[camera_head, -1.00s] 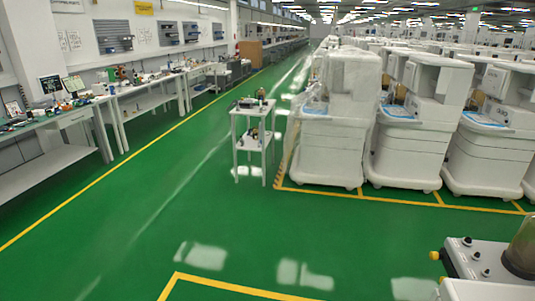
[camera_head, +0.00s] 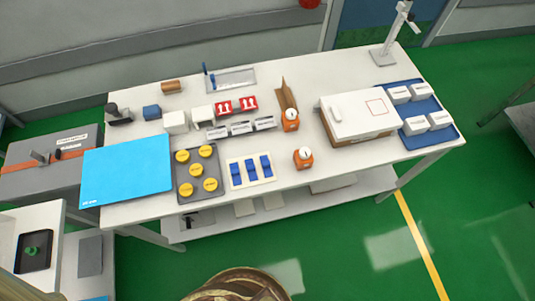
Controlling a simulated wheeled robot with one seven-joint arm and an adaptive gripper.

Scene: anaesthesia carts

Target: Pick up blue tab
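My gripper is not in view. A rounded brownish part shows at the bottom edge, and I cannot tell what it is.
The white table (camera_head: 340,178) also bears a dark tray of yellow round pieces (camera_head: 196,173), a blue mat (camera_head: 127,170), orange-based items (camera_head: 303,157), a white-lidded box (camera_head: 358,113) and a blue tray of white boxes (camera_head: 447,135). Green floor (camera_head: 330,255) lies in front.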

